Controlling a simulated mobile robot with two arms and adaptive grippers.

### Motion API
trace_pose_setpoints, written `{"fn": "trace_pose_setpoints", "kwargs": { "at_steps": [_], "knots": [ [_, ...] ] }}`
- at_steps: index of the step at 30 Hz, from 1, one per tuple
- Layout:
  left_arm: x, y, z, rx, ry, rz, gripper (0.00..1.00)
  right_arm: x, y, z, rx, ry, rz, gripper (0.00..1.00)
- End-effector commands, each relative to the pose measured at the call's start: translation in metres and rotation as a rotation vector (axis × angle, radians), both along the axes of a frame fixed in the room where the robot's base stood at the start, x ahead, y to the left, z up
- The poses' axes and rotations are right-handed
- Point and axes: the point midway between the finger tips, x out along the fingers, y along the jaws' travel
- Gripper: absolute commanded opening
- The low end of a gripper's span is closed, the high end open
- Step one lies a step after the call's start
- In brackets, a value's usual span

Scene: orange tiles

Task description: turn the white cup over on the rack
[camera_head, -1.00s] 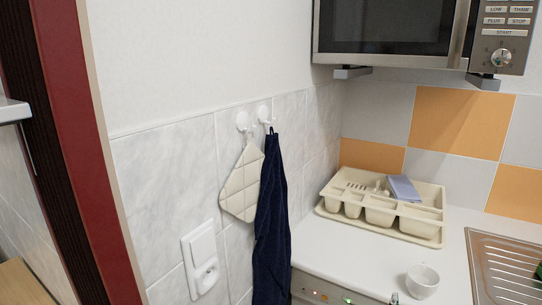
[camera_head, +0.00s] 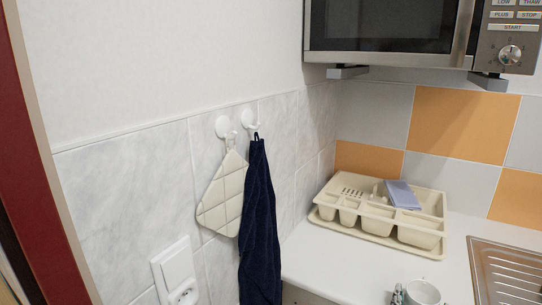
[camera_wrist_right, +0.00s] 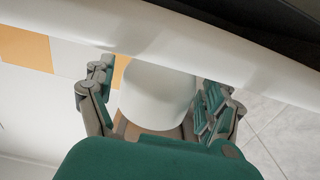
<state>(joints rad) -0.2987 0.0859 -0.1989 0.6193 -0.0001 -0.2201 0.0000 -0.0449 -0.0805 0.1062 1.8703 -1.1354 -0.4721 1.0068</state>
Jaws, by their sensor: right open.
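The white cup (camera_head: 422,292) stands on the white counter at the bottom edge of the head view, in front of the rack. The cream dish rack (camera_head: 417,238) stands in the counter's back corner. In the right wrist view the cup (camera_wrist_right: 158,98) lies between the fingers of my right gripper (camera_wrist_right: 155,90). These green and grey fingers are open, one on each side of the cup. I cannot tell whether they touch it. My left gripper is not in view.
A blue-grey sponge or cloth (camera_head: 402,195) lies in the rack. The microwave (camera_head: 390,30) hangs above the corner. A metal sink (camera_head: 507,270) is at the right. A dark towel (camera_head: 260,230) and a quilted pot holder (camera_head: 222,197) hang on the left wall. Counter between cup and rack is clear.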

Motion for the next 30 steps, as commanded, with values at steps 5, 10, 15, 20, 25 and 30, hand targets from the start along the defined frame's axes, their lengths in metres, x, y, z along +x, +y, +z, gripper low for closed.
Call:
{"fn": "trace_pose_setpoints", "kwargs": {
  "at_steps": [5, 10, 15, 20, 25, 30],
  "knots": [
    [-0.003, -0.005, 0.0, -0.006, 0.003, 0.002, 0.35, 0.0, 0.0, 0.0, 0.0, 0.0, 0.0, 0.71],
    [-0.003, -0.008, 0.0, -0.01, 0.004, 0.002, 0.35, 0.0, 0.0, 0.0, 0.0, 0.0, 0.0, 0.49],
    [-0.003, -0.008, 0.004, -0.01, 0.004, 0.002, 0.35, 0.0, 0.0, 0.005, -0.001, -0.001, 0.0, 0.41],
    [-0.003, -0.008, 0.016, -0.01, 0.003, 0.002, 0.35, 0.0, 0.0, 0.02, 0.0, -0.001, 0.0, 0.41],
    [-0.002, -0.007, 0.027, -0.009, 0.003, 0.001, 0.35, 0.0, 0.0, 0.033, -0.001, -0.002, 0.0, 0.41],
    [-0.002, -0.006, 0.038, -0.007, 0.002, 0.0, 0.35, 0.0, 0.0, 0.047, 0.0, -0.002, 0.0, 0.41]
  ]
}}
